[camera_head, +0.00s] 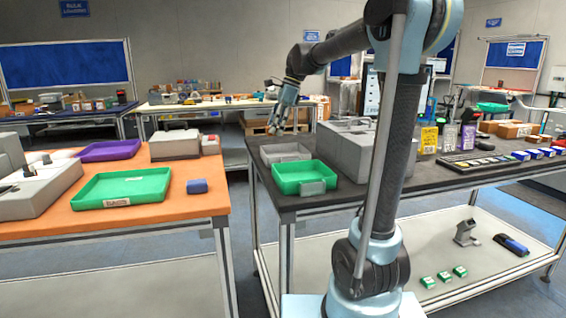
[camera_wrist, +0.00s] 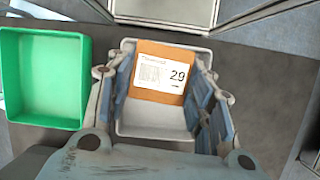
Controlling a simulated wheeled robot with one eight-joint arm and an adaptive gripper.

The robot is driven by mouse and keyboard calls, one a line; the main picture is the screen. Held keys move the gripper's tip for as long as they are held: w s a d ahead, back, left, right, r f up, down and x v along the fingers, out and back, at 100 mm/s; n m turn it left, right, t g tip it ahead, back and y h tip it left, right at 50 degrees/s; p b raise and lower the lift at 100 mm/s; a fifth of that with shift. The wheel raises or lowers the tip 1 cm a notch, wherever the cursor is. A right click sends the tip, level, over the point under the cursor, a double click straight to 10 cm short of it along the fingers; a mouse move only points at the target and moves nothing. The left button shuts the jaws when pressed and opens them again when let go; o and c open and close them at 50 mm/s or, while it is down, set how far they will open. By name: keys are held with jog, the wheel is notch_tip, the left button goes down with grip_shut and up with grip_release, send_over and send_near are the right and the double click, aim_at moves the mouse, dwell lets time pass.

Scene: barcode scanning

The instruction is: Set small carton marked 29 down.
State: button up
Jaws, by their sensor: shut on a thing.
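The small carton marked 29 (camera_wrist: 158,72) is brown with a white label, and it sits between the fingers of my gripper (camera_wrist: 165,85) in the wrist view. My gripper is shut on it. Behind the carton is a pale grey tray (camera_wrist: 150,122), whose bare floor shows below the carton. In the head view my gripper (camera_head: 279,122) points down over the grey tray (camera_head: 285,153) on the dark table. The carton cannot be made out clearly in the head view. Whether it touches the tray floor cannot be told.
A green tray (camera_head: 303,171) stands directly in front of the grey tray, and shows left in the wrist view (camera_wrist: 42,80). A large grey box (camera_head: 350,150) is to the right. The orange table (camera_head: 190,208) with another green tray (camera_head: 122,188) is across a gap.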

jog(key=shift+w+a+f+n, duration=0.3)
jog(key=shift+w+n, duration=0.2)
jog(key=shift+w, duration=0.1)
notch_tip(320, 180, down, 10)
jog(key=shift+r, duration=0.25)
jog(key=shift+f, duration=0.1)
jog(key=shift+s+f, duration=0.15)
jog(key=shift+f, duration=0.25)
jog(key=shift+s, duration=0.2)
jog(key=shift+c, duration=1.4)
jog(key=o, duration=1.4)
jog(key=shift+w+f, duration=0.1)
jog(key=shift+f, duration=0.1)
jog(key=shift+o, duration=0.2)
jog(key=shift+w+f, duration=0.25)
jog(key=shift+w, duration=0.15)
jog(key=shift+s+r, duration=0.15)
jog(key=shift+r, duration=0.05)
